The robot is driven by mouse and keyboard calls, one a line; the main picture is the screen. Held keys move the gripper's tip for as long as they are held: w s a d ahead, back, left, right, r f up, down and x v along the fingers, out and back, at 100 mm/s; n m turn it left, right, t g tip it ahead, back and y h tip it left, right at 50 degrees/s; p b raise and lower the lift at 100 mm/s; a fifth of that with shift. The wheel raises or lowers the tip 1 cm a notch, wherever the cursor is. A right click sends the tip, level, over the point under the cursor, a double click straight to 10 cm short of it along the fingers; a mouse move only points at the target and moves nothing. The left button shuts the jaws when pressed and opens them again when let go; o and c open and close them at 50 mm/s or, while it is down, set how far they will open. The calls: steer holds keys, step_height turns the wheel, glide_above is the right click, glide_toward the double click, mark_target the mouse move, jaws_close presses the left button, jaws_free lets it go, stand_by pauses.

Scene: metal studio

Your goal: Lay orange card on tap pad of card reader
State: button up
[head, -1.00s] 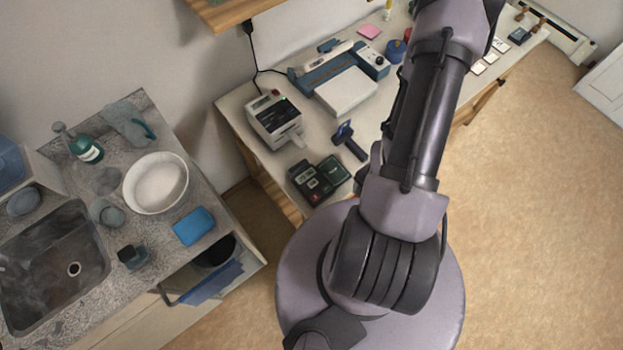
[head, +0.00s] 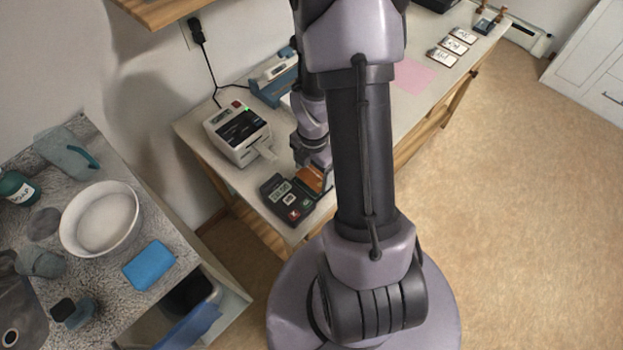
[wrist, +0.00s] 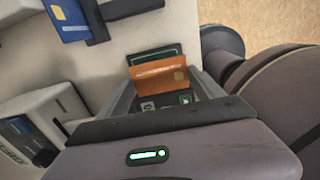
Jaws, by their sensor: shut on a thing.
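The orange card (head: 309,180) is in my gripper (head: 318,172), over the tap-pad side of the card reader. The wrist view shows the card (wrist: 158,77) with its gold chip, held between the fingers of my gripper (wrist: 165,90) and tilted. The dark card reader (head: 283,203), with its screen and keys, lies on the table's near corner. The green-edged tap pad (wrist: 143,54) shows just behind the card in the wrist view; the card hides part of it. I cannot tell whether the card touches the pad.
A white label printer (head: 229,148) stands just left of my gripper, with a paper strip out. A blue card (wrist: 68,17) sits by a dark holder in the wrist view. A laminator-like blue device (head: 273,88) and a pink sheet (head: 413,76) lie farther back.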

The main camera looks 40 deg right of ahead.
mark_target(312, 176)
steer(key=shift+w+f, duration=0.25)
steer(key=shift+f, duration=0.15)
steer(key=shift+f+b, duration=0.95)
steer(key=shift+f, duration=0.45)
steer(key=shift+f, duration=0.2)
steer(key=o, duration=1.3)
steer(key=shift+r, duration=0.1)
step_height(312, 176, up, 13)
steer(key=p, duration=0.5)
steer(key=shift+f+p, duration=0.2)
steer(key=shift+p, duration=0.1)
